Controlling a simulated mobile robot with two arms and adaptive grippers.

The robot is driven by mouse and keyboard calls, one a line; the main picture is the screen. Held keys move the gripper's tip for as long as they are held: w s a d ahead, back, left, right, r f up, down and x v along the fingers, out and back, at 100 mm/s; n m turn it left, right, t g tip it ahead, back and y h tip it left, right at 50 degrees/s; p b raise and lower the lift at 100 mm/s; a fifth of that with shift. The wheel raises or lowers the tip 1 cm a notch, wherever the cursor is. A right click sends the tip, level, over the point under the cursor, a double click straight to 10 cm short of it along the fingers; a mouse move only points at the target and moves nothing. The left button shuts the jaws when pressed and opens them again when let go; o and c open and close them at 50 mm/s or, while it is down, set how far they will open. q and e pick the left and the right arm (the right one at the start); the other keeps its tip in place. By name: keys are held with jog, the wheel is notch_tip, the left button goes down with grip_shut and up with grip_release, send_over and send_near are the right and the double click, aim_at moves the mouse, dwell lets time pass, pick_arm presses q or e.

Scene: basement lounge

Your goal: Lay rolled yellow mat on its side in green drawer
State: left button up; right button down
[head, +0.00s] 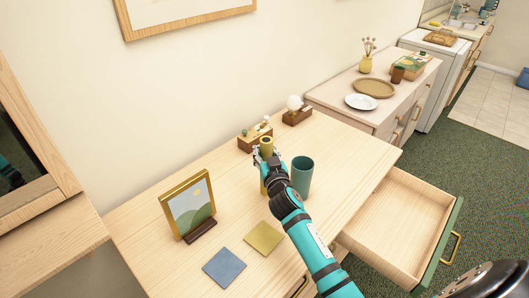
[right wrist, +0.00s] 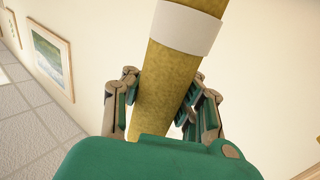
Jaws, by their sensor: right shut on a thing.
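The rolled yellow mat (head: 266,144) is upright over the middle of the wooden table in the head view. My right gripper (head: 266,160) is shut on it from the near side, and my arm hides part of it. In the right wrist view the mat (right wrist: 160,80) stands between the two fingers, with a white band around it above them. I cannot tell whether its lower end touches the table. The drawer with the green front (head: 439,247) is pulled open at the table's right side, and its visible inside is empty. My left gripper is not in view.
A teal cup (head: 302,176) stands right beside my right gripper. A framed picture (head: 188,203), a blue square (head: 224,268) and a yellow-green square (head: 264,238) are on the left. Small wooden holders (head: 297,115) stand behind. The table's right end is clear.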

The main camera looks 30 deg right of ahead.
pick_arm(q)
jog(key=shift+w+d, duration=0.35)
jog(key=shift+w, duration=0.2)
pick_arm(e)
jog(key=w+f, duration=0.1)
jog(key=w+d+f, duration=0.1)
jog(key=f, duration=0.1)
jog(key=shift+f, duration=0.3)
jog(key=shift+f+b, duration=0.15)
jog(key=shift+b, duration=0.15)
jog(key=c, duration=1.9)
grip_release()
jog(key=shift+f, duration=0.1)
jog(key=shift+c, duration=0.2)
jog(key=o, duration=0.8)
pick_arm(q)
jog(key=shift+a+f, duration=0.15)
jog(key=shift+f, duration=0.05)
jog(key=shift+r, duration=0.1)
pick_arm(e)
jog(key=shift+r, duration=0.2)
